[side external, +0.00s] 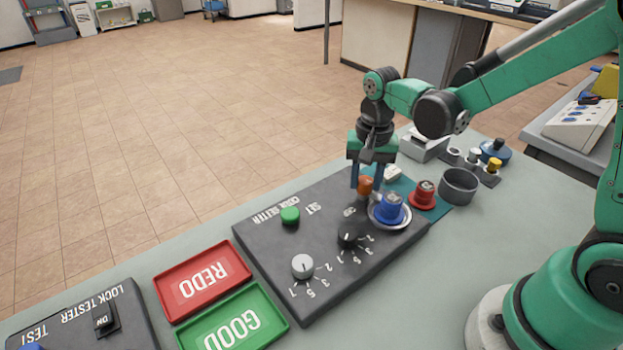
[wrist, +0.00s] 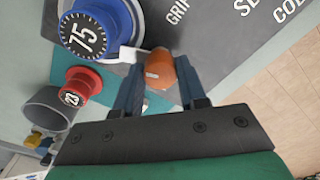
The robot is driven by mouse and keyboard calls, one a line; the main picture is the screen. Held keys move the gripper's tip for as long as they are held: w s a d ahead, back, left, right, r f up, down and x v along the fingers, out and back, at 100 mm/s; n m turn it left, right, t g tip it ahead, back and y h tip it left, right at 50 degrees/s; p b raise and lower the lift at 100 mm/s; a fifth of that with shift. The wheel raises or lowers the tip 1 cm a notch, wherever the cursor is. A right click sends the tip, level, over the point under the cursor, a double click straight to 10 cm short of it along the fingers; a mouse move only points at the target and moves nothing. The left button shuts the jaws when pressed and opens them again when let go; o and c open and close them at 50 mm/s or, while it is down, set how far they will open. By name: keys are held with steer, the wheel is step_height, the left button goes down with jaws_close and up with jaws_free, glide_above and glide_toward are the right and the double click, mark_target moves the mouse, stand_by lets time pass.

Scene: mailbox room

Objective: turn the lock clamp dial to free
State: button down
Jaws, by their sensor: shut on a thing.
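The orange clamp dial (side external: 365,186) stands at the far edge of the dark code setter panel (side external: 290,240). My gripper (side external: 367,178) points down over it and is shut on it. In the wrist view the orange dial (wrist: 160,68) sits between the two blue fingers, with a pale mark on its face. A blue lock (side external: 390,208) sits in a silver round holder beside the dial. The wrist view shows the blue lock (wrist: 88,32) with the number 75. The lettering by the dial is partly cut off, starting "GRI".
A red lock (side external: 424,194) on a teal mat and a grey cup (side external: 459,186) stand right of the panel. A red REDO tray (side external: 202,280), a green GOOD tray (side external: 234,322) and the lock tester (side external: 85,322) lie at the left front.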

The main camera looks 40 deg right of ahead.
mark_target(366, 180)
steer(key=n, duration=1.4)
steer(key=shift+n, duration=0.3)
stand_by(0.4)
steer(key=shift+c, duration=2.4)
jaws_free()
steer(key=shift+r, duration=2.8)
